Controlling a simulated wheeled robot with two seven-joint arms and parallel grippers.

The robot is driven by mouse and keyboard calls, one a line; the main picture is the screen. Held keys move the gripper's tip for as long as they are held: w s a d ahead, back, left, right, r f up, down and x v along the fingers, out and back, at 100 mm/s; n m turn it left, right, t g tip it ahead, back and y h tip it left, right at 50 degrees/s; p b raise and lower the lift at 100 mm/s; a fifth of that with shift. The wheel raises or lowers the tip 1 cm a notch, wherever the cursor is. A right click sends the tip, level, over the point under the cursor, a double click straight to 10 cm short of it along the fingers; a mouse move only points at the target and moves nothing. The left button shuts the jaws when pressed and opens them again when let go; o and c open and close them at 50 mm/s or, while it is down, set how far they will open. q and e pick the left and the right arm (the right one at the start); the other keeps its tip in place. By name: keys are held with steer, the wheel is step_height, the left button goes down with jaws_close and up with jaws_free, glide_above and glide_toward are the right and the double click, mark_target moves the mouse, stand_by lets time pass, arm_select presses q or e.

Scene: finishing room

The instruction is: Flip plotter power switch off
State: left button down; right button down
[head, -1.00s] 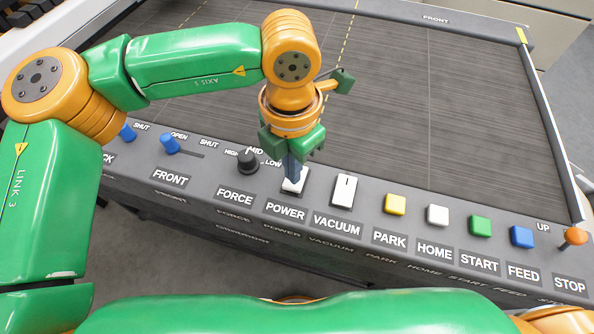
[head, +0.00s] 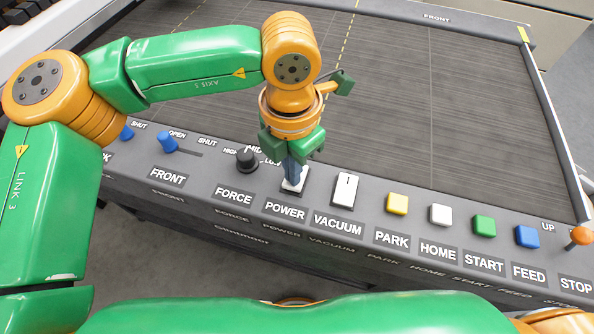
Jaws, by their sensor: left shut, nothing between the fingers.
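The white power switch (head: 293,186) sits on the grey front panel above the POWER label (head: 284,211). My left gripper (head: 292,182) points down at it from above. Its fingers are shut with nothing between them, and the tips are at the switch, seemingly touching its face. The fingers hide the upper part of the switch, so its rocker position cannot be told. My right gripper is not in view.
The black force knob (head: 247,159) is close on the left and the white vacuum switch (head: 345,188) close on the right. Further right are yellow (head: 397,204), white, green and blue buttons and the orange stop lever (head: 580,236). The dark plotter bed (head: 420,100) lies behind.

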arm_select(q)
steer(key=shift+f+b, duration=0.45)
steer(key=shift+f, duration=0.05)
step_height(320, 180, up, 7)
steer(key=p, duration=0.4)
steer(key=shift+r+p, duration=0.15)
steer(key=shift+p, duration=0.25)
